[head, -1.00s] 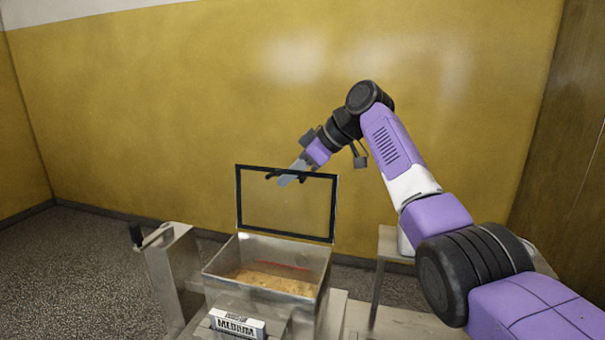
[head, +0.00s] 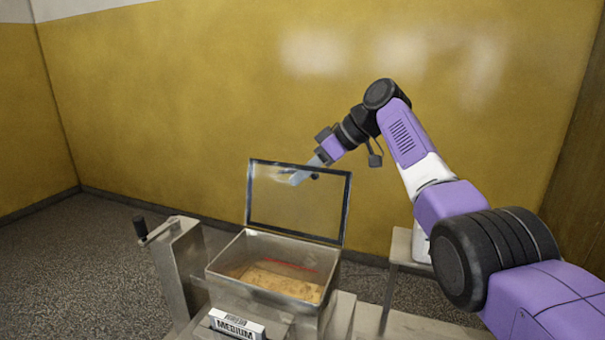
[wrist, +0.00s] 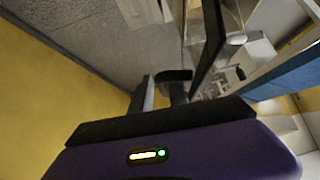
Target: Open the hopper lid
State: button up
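The hopper (head: 262,300) is an open-topped metal box with tan contents and a red streak inside. Its lid (head: 247,193), a clear panel in a dark frame, stands about upright at the hopper's back edge, so the top is uncovered. My gripper (head: 300,179) is at the lid's upper part and seems to show through the clear panel, from behind. In the wrist view a dark frame edge, likely the lid (wrist: 212,40), runs close beside my gripper's fingers (wrist: 165,88). Whether they touch it is unclear, and their gap cannot be judged.
A metal post with a black-knobbed crank (head: 153,235) stands left of the hopper. A box labelled MEDIUM (head: 237,324) is at the hopper's front. A metal stand (head: 398,262) is to the right, below my arm. A yellow wall (head: 200,100) is behind.

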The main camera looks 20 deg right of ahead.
jog(key=shift+r, duration=0.1)
jog(key=b+v, duration=0.2)
jog(key=v, duration=0.6)
jog(key=shift+a, duration=0.1)
dwell(0.3)
